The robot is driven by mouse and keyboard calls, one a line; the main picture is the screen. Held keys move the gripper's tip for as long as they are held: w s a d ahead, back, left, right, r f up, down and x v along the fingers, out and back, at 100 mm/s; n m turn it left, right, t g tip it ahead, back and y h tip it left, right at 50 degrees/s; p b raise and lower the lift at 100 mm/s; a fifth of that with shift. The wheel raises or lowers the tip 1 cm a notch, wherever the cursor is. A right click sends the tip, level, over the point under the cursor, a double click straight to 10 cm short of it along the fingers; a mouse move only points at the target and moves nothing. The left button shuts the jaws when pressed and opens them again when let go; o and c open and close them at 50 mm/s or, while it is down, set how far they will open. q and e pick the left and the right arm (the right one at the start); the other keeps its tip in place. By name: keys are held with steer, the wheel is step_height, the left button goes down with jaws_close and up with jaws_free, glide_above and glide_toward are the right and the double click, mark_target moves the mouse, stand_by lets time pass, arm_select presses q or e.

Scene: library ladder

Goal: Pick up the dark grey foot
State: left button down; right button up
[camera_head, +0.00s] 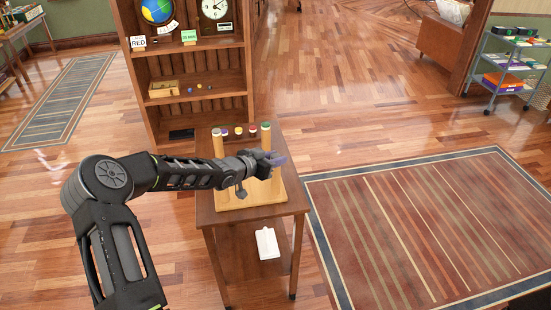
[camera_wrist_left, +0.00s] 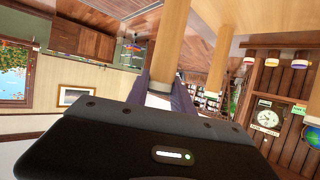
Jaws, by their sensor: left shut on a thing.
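My left gripper (camera_head: 272,161) is over the wooden stand on the small table, at the top of a front post. In the left wrist view its two fingers (camera_wrist_left: 163,95) are shut around the end of a thick wooden post (camera_wrist_left: 172,38). A greyish band at that end, which looks like the dark grey foot (camera_wrist_left: 161,84), sits between the fingers. The fingers and the gripper body hide part of it. I cannot tell whether it is apart from the post. My right gripper is not in view.
A bookcase (camera_head: 185,105) stands close behind. A striped rug (camera_head: 430,230) lies at right.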

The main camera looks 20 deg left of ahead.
mark_target(275, 156)
arm_select(q)
steer(key=shift+r, duration=0.1)
steer(key=shift+r, duration=0.3)
step_height(275, 156, up, 9)
steer(key=p, duration=0.3)
steer(key=shift+r, duration=0.1)
